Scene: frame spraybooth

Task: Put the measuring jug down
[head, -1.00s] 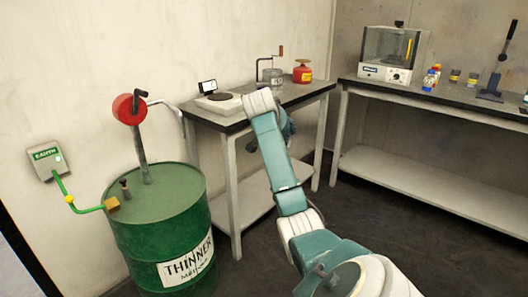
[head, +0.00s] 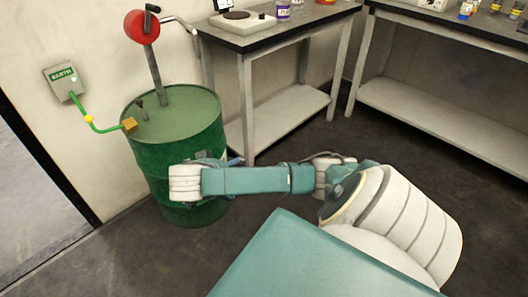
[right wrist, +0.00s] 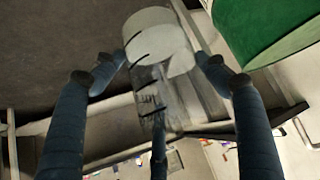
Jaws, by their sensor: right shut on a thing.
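The measuring jug (right wrist: 152,92) shows in the right wrist view as a clear vessel with dark marks and a whitish part at its upper end in the picture. My right gripper (right wrist: 158,68) is shut on it, with dark blue fingers on both sides. In the head view my right arm reaches across to the left, its wrist in front of the green thinner drum. The gripper is mostly hidden behind the arm there, and the jug cannot be made out. My left gripper is not in view.
The green drum (head: 172,122) carries a red hand pump (head: 141,27). A green cable joins it to an earth box (head: 64,82). A small bench (head: 290,34) holds a flat white device (head: 236,22) and a purple-labelled can (head: 283,10). A longer bench (head: 450,38) stands at right.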

